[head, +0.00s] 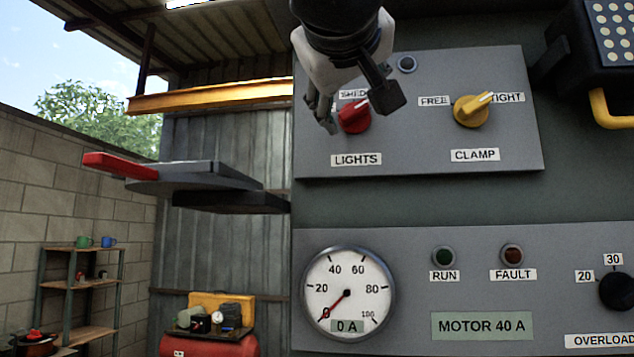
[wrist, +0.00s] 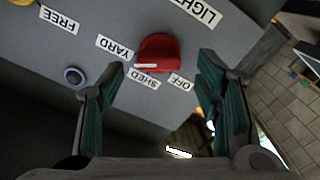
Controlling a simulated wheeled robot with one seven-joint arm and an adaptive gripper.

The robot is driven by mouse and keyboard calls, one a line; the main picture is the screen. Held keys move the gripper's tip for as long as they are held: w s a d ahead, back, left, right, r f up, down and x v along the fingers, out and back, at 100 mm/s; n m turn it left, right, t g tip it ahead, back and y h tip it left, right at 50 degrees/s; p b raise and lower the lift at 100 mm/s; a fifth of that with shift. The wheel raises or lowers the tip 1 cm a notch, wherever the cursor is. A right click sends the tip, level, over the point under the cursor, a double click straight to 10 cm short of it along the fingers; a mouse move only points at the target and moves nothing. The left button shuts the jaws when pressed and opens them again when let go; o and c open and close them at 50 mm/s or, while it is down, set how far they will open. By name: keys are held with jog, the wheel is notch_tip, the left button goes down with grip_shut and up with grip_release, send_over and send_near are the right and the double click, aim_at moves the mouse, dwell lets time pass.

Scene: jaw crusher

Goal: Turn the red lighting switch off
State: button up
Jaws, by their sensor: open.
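The red lighting switch (head: 354,116) is a rotary knob on the upper grey panel, above the LIGHTS label. In the wrist view the red knob (wrist: 159,50) shows with YARD, SHED and OFF labels around it. Its pale pointer mark lies on the side by the SHED and YARD labels, away from OFF; the exact setting is hard to tell. My gripper (head: 357,106) is open in front of the panel, just above the knob in the head view. In the wrist view its fingers (wrist: 153,86) stand apart, with the knob ahead between them and no visible contact.
A yellow CLAMP knob (head: 472,110) sits to the right on the same panel. A small dark round button (head: 407,64) lies close to my gripper. Below are a gauge (head: 347,292) and a black overload dial (head: 616,291). A red-handled lever (head: 120,165) juts out at left.

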aim_at(353, 109)
jog(key=shift+w+d, duration=0.15)
jog(key=shift+w, duration=0.65)
jog(key=shift+w+d, duration=0.15)
jog(key=shift+w, duration=0.65)
jog(key=c, duration=1.2)
jog(key=shift+o, duration=0.2)
